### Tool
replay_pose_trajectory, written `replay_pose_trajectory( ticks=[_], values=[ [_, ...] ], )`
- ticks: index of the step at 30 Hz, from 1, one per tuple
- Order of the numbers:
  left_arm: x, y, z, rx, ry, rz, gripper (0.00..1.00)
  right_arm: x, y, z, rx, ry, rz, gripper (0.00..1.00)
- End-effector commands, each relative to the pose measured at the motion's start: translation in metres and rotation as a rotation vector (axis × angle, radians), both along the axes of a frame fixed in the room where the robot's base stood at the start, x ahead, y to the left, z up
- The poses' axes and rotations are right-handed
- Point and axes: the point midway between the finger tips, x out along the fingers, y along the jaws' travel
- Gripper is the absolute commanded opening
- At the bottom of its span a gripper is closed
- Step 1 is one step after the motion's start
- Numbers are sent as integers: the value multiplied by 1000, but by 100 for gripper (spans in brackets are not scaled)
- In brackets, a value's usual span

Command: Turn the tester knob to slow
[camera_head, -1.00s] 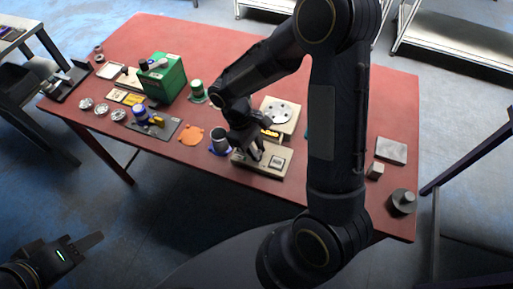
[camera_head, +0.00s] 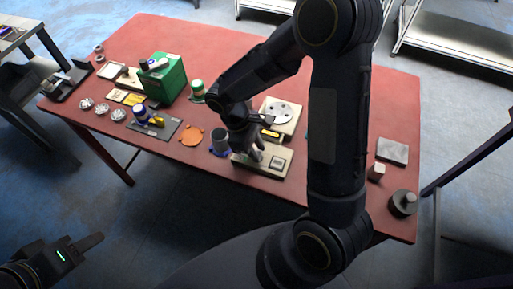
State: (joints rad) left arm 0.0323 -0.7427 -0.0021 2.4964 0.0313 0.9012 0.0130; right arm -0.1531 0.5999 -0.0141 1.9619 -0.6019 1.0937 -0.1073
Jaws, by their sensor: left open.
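A beige box-like device with a round silver dial plate (camera_head: 281,113) at the back and a small square window (camera_head: 276,162) at the front stands mid-table; it looks like the tester. My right gripper (camera_head: 258,153) points down over its front left part. Its fingertips are small and partly hidden by its own body, so I cannot tell whether they are open or touch the device. The knob is not clearly visible. My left gripper (camera_head: 88,247) is open and empty at the lower left, away from the table.
A green box (camera_head: 167,79) and a green-topped jar (camera_head: 197,89) are further back. Grey blocks (camera_head: 392,151) and a dark round weight (camera_head: 403,203) lie at right.

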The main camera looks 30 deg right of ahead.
Motion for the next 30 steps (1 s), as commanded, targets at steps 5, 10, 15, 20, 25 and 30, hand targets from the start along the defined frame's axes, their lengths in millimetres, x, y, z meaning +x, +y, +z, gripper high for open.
replay_pose_trajectory(
  ticks=[5, 10, 15, 20, 25, 30],
  values=[
    [0, 0, 0, 0, 0, 0, 44, 0, 0, 0, 0, 0, -1, 45],
    [0, 0, 0, 0, 0, 0, 44, 0, 0, 0, -1, 1, -2, 45],
    [0, 0, 0, 0, 0, 0, 44, 3, 3, 9, 0, -3, -2, 45],
    [0, 0, -1, 0, 0, 0, 44, 11, 9, 33, 1, -6, -2, 45],
    [0, 0, -2, 0, 0, 0, 44, 19, 16, 58, 1, -4, -2, 45],
    [0, 0, -2, 0, 0, 0, 44, 22, 20, 71, 0, -1, -1, 45]
  ],
)
